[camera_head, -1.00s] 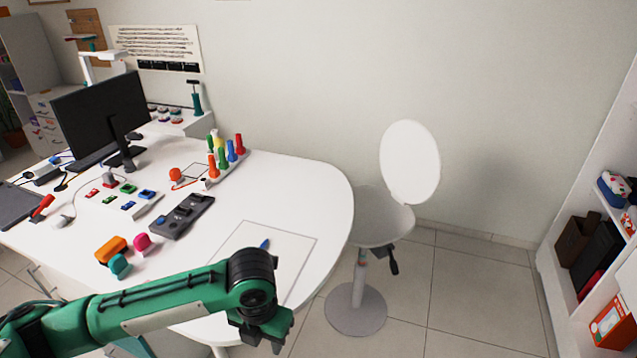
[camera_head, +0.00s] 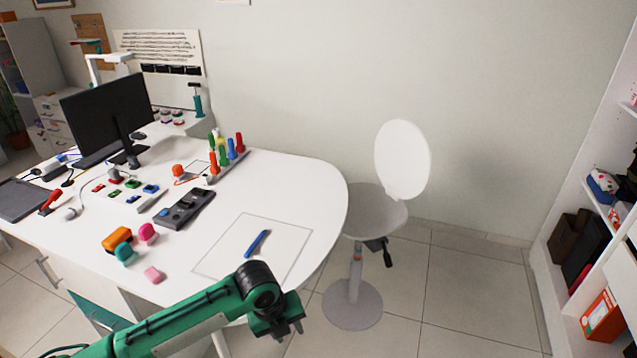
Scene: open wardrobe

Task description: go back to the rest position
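My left arm comes in from the bottom left, green with a black wrist. My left gripper (camera_head: 283,328) hangs off the front edge of the white desk (camera_head: 310,190), pointing down, with nothing seen in it. Its fingers are small and dark, and I cannot tell whether they are apart. A blue pen-like object (camera_head: 257,243) lies inside the outlined rectangle (camera_head: 228,250) on the desk, apart from the gripper. My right gripper is not in view.
A white stool (camera_head: 375,212) with a round back stands right of the desk. A shelf (camera_head: 570,290) with boxes is at the far right. Orange, teal and pink blocks (camera_head: 117,238), a dark tray (camera_head: 187,209) and a monitor (camera_head: 108,112) stand on the desk. Floor between stool and shelf is clear.

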